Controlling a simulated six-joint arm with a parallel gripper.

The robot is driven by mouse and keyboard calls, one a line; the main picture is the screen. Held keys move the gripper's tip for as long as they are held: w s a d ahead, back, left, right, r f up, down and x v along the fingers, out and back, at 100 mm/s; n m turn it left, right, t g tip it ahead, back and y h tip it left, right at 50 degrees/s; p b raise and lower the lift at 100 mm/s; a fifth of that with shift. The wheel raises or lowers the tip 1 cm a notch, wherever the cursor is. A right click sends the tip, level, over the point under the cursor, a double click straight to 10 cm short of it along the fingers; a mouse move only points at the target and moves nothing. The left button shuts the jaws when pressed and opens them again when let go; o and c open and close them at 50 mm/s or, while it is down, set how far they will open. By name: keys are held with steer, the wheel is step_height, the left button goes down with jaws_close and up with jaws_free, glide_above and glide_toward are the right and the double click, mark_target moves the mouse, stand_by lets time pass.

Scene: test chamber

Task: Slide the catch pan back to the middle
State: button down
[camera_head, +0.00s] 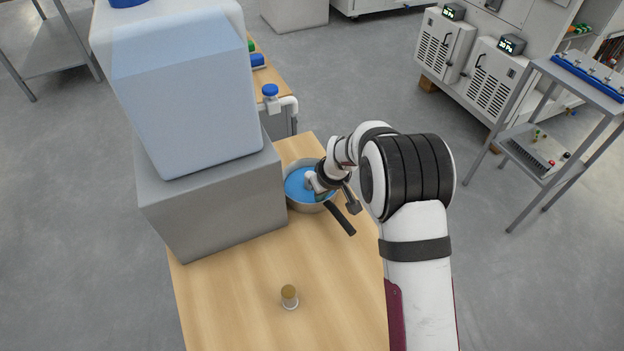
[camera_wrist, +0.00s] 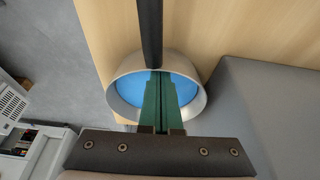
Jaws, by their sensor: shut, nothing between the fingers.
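The catch pan (camera_head: 298,186) is round and metal, with a blue inside and a dark handle (camera_head: 340,218) pointing toward the front right. It sits on the wooden bench beside the grey block's right side. In the wrist view, the pan (camera_wrist: 118,92) lies below my fingers, with its handle (camera_wrist: 151,30) running up the picture. My gripper (camera_wrist: 157,75) is shut and empty, its green fingertips over the pan by the root of the handle. I cannot tell whether they touch it. In the head view, my wrist hides part of the pan's right side.
The grey block (camera_head: 215,205) carries a large pale-blue container (camera_head: 185,95). A white pipe with a blue knob (camera_head: 270,90) stands behind the pan. A small tan-topped cylinder (camera_head: 289,292) stands at the bench front. The bench (camera_head: 230,300) is otherwise mostly clear there.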

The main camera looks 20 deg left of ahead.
steer(key=s+d, duration=1.2)
steer(key=d, duration=0.1)
steer(key=shift+s+d, duration=0.2)
steer(key=shift+s, duration=0.15)
steer(key=v, duration=0.9)
steer(key=s+d+r+m+g, duration=0.1)
steer(key=s+d+r+m, duration=0.1)
steer(key=s+m, duration=0.3)
steer(key=s+d+r+m+g, duration=0.1)
steer(key=s+d+r+m, duration=0.1)
steer(key=s+r+m, duration=0.2)
steer(key=s+d+r+m+h, duration=0.1)
steer(key=s+d+r+m, duration=0.1)
steer(key=s+m, duration=0.3)
steer(key=s+r, duration=0.1)
steer(key=s, duration=0.3)
steer(key=shift+d+r+m+g, duration=0.3)
steer(key=shift+d+m+g, duration=0.1)
steer(key=shift+s, duration=0.15)
